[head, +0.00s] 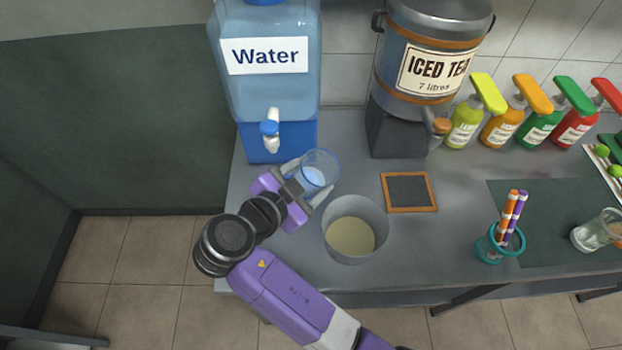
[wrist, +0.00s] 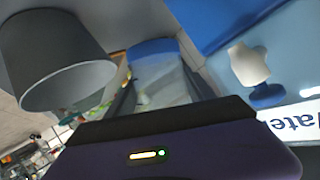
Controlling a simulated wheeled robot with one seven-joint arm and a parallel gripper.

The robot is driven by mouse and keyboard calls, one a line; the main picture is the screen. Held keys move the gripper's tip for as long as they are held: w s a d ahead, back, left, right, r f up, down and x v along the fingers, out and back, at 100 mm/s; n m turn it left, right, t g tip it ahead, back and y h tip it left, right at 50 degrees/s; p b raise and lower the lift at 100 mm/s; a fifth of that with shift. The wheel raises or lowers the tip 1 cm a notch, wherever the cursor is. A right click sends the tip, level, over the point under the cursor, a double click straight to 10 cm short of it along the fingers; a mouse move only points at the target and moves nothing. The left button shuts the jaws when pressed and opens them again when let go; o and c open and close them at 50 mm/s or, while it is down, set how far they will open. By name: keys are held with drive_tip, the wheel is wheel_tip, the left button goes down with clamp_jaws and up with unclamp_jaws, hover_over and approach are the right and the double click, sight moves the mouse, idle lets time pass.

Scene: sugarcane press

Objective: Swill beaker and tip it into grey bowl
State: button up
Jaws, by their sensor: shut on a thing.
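A clear beaker with a blue rim (head: 321,165) is between the fingers of my purple gripper (head: 308,182), near the front of the water dispenser. My gripper is shut on it. In the wrist view the beaker (wrist: 157,75) shows between the fingers; it seems to hold a little clear liquid, though I cannot tell for sure. The grey bowl (head: 355,247) stands on the counter just right of my gripper, with a pale yellowish inside bottom. It also shows in the wrist view (wrist: 50,55) at upper left.
The water dispenser (head: 264,95) with its tap (head: 270,130) stands behind the beaker.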

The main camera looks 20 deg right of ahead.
drive_tip(key=shift+s+d+f+m+t+b, duration=0.1)
drive_tip(key=shift+s+f+m+t+b, duration=0.1)
drive_tip(key=shift+f+m+t+b, duration=0.4)
drive_tip(key=shift+s+d+f+m+y+b, duration=0.2)
drive_tip(key=shift+s+f+m+y+b, duration=0.15)
drive_tip(key=shift+f+m+b, duration=0.45)
drive_tip(key=shift+s+d+r+m+t+y, duration=0.1)
drive_tip(key=shift+r+m+t+y, duration=0.1)
drive_tip(key=shift+r+m+t, duration=0.3)
drive_tip(key=shift+s+d+r+m+t+y, duration=0.15)
drive_tip(key=shift+r+t, duration=0.15)
drive_tip(key=shift+r, duration=0.35)
drive_tip(key=shift+s+f+m+t+b, duration=0.1)
drive_tip(key=shift+f+m+t+b, duration=0.35)
drive_tip(key=shift+b, duration=2.15)
drive_tip(key=shift+s+d+r+m+t+b, duration=0.1)
drive_tip(key=shift+r+m+t+b, duration=0.55)
drive_tip(key=shift+b, duration=2.25)
drive_tip(key=shift+s+d+f+m+b, duration=0.25)
drive_tip(key=shift+m+b, duration=0.6)
drive_tip(key=shift+b, duration=1.7)
drive_tip(key=shift+s+r+m+y+b, duration=0.2)
drive_tip(key=shift+m+y+b, duration=0.15)
drive_tip(key=shift+b, duration=0.65)
